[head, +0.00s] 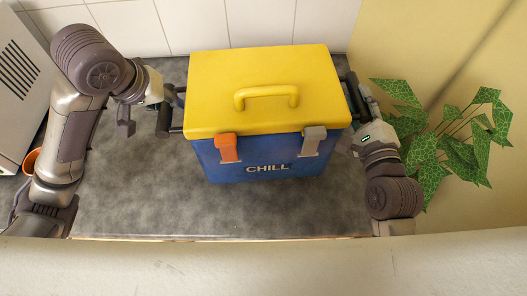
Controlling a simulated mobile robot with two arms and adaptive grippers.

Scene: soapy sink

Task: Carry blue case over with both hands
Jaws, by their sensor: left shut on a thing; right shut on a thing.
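The blue case (268,160) is a cooler marked CHILL, with a yellow lid (220,75), a yellow top handle, an orange latch on the left and a grey latch on the right. It is upright over the grey counter, its lid shut. I cannot tell whether its base touches the counter. My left gripper (172,108) is shut on the dark side handle at the case's left. My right gripper (355,100) is shut at the case's right side, its fingers partly hidden by the case and my arm.
The grey counter (140,205) is clear in front and to the left of the case. A white tiled wall (260,25) stands behind. A leafy plant (455,145) is at the right, close to my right arm. A grey-white appliance (22,90) and an orange pot (31,160) are at the far left.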

